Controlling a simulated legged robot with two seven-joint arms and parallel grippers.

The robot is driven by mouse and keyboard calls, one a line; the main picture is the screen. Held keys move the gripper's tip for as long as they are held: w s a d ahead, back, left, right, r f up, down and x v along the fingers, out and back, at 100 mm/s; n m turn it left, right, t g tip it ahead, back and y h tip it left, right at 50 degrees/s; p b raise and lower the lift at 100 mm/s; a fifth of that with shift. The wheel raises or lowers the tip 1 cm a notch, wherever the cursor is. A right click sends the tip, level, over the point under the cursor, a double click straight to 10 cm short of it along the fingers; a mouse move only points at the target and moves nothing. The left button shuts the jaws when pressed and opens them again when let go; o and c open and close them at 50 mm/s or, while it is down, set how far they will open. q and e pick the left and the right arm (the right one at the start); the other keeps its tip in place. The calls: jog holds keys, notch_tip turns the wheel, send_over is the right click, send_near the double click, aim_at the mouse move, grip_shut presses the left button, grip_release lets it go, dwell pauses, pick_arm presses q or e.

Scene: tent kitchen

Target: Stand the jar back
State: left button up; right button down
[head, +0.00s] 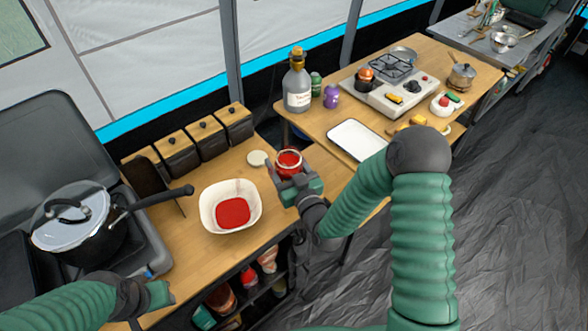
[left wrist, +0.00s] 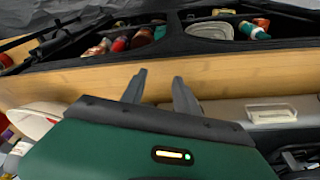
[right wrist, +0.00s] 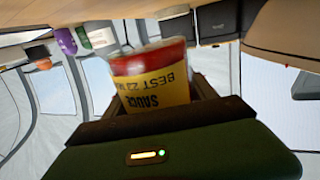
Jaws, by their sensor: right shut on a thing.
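The jar (head: 289,162) is a small glass jar with red sauce in it and an open top. In the right wrist view the jar (right wrist: 155,88) shows a yellow label reading "SAUCE". My right gripper (head: 287,178) is shut on the jar and holds it upright near the counter's right edge. I cannot tell whether its base touches the counter. A pale round lid (head: 258,158) lies on the counter just left of the jar. A white bowl (head: 212,196) with red sauce stands to the left. My left gripper (left wrist: 160,85) is open and empty, low by the counter's front edge.
A pot (head: 85,225) with a long handle sits on the stove at left. Several dark canisters (head: 180,155) line the back. The right table holds a bottle (head: 297,88), a white tray (head: 356,141) and a burner (head: 391,90). Shelves below the counter hold several bottles.

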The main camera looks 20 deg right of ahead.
pick_arm(q)
jog(key=shift+a+f, duration=0.1)
jog(key=shift+f, duration=0.05)
pick_arm(e)
notch_tip(320, 180, down, 3)
jog(key=shift+a+f, duration=0.1)
jog(key=shift+a, duration=0.05)
jog(key=shift+f, duration=0.1)
pick_arm(q)
jog(key=shift+f, duration=0.1)
pick_arm(e)
jog(key=shift+f, duration=0.1)
jog(key=shift+c, duration=1.4)
grip_release()
jog(key=shift+s, duration=0.1)
